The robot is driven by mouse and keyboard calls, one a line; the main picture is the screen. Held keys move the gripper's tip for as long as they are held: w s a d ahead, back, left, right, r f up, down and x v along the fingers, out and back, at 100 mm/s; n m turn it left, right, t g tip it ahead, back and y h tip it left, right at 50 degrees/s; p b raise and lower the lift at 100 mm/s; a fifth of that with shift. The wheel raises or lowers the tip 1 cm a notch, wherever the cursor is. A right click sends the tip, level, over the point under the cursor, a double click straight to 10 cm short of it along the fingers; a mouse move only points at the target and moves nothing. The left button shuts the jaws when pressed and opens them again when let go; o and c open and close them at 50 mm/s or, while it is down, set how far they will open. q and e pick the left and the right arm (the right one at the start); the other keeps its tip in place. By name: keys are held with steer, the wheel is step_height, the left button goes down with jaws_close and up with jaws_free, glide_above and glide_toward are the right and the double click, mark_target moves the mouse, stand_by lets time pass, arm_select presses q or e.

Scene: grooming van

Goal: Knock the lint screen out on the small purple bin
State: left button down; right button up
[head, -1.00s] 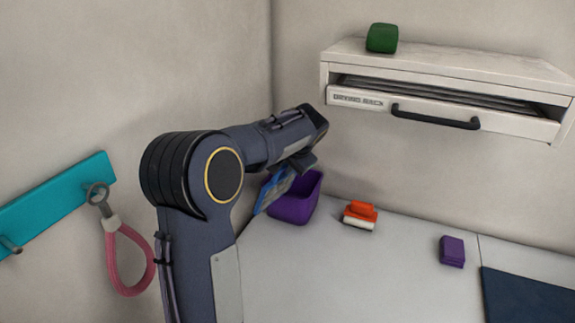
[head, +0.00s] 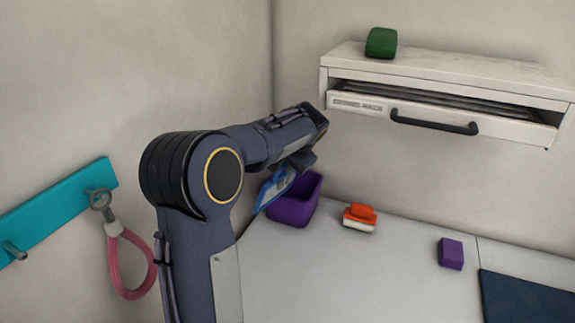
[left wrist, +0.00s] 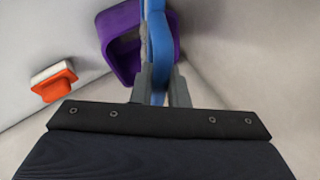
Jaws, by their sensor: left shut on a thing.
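The lint screen (head: 273,191) is a flat blue piece, seen at a slant in the head view and nearly edge-on in the left wrist view (left wrist: 158,40). Grey fuzz shows along one side of it in the wrist view. My left gripper (left wrist: 160,86) is shut on its near end. The small purple bin (head: 290,211) stands on the counter in the corner, its open top partly behind my gripper and the screen. In the wrist view the screen crosses in front of the bin (left wrist: 118,45); I cannot tell whether they touch. My right gripper is not in view.
An orange and white brush (head: 360,216) and a purple block (head: 451,253) lie on the counter right of the bin. A dark mat (head: 525,300) lies farther right. A drawer unit (head: 445,105) with a green block (head: 381,42) on top hangs above. A pink loop (head: 130,265) hangs at left.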

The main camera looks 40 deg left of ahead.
arm_select(q)
steer(key=shift+f+b, duration=0.65)
steer(key=shift+f, duration=0.1)
stand_by(1.6)
steer(key=shift+r, duration=0.1)
steer(key=shift+r+p, duration=1.7)
steer(key=shift+r, duration=1.25)
steer(key=shift+f, duration=0.15)
